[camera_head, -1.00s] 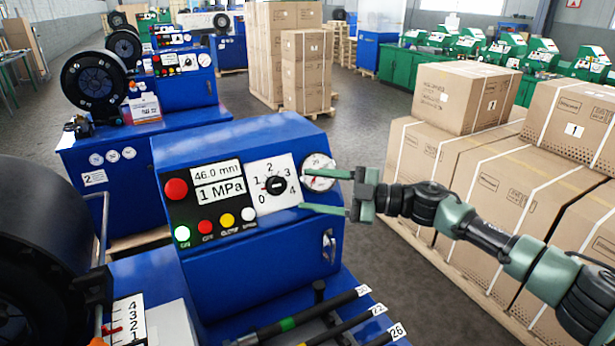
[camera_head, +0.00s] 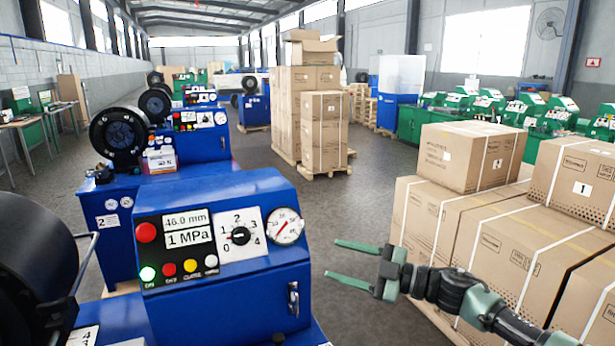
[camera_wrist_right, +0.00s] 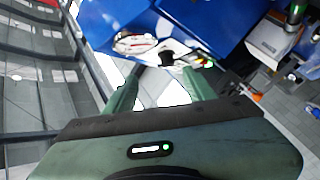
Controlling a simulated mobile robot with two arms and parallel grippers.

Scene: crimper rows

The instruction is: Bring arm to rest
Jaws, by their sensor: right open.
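My right gripper (camera_head: 352,262) is open and empty in the head view. Its two green fingers point left toward the blue crimper (camera_head: 220,285), apart from it, with floor showing between. The arm comes in from the lower right. The crimper's front panel has a display reading 46.0 mm and 1 MPa, a dial (camera_head: 240,235) marked 0 to 4, a round gauge (camera_head: 285,226) and a row of coloured buttons. In the right wrist view the open fingers (camera_wrist_right: 150,90) show with the blue machine beyond them. My left gripper is not in view.
Stacked cardboard boxes (camera_head: 470,158) stand to the right, close to my right arm. Another blue crimper (camera_head: 165,150) stands behind at the left. Tall boxes on a pallet (camera_head: 326,170) stand farther back. Grey floor (camera_head: 365,205) lies open between the machine and the boxes.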

